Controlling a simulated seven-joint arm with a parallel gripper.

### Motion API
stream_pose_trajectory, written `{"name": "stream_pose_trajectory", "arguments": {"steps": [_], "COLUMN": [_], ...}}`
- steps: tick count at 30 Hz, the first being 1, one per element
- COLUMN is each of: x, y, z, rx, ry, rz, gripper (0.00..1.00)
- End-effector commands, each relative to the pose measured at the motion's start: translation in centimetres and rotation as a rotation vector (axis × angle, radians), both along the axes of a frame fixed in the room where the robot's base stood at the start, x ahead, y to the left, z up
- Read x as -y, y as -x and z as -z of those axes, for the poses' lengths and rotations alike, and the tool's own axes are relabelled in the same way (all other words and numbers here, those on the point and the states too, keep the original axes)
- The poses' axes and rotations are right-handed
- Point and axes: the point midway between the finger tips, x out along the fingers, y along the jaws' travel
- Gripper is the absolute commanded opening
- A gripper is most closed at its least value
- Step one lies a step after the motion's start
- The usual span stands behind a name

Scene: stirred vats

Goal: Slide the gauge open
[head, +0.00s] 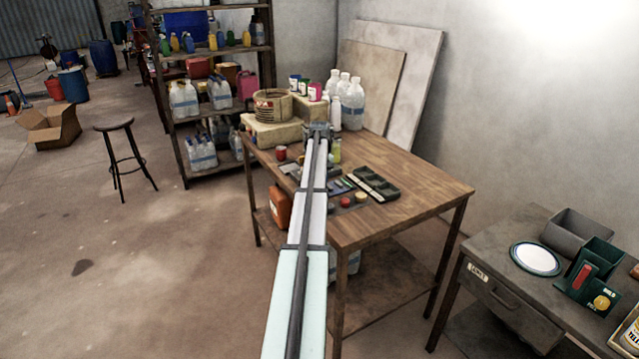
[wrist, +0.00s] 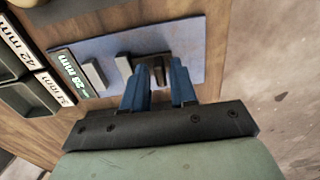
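The gauge is in the wrist view, with a flat blue-grey plate (wrist: 188,45) on the wooden table. A dark display (wrist: 74,74) reading 28 mm lies along its left end. Two grey blocks (wrist: 94,74) (wrist: 124,67) and a dark brown block (wrist: 155,68) stand on the plate. My gripper (wrist: 160,78) has two blue fingers spread apart, with the dark brown block between or just beyond their tips. A gap shows beside the right finger, and I cannot tell how deep the fingers reach. In the head view my gripper (head: 318,132) is over the table's far part, and my arm hides some items.
A black compartment tray (head: 375,184) lies on the wooden table (head: 425,190); labels reading 42 mm (wrist: 20,38) and 31 mm (wrist: 53,90) show in the wrist view. Clear jugs (head: 355,105) and a round tub (head: 273,105) stand behind. The table's right side is clear.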

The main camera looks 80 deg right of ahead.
Motion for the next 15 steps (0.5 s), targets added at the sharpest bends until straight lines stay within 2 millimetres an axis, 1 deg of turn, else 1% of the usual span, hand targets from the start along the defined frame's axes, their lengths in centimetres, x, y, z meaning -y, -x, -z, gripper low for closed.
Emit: {"name": "stream_pose_trajectory", "arguments": {"steps": [1,8,15], "x": [0.00,0.01,0.00], "y": [0.00,0.01,0.01], "z": [-0.01,-0.02,-0.02], "rx": [0.000,0.000,0.000], "ry": [0.000,0.000,0.000], "rz": [0.000,0.000,0.000], "gripper": [0.22,0.00,0.00]}}
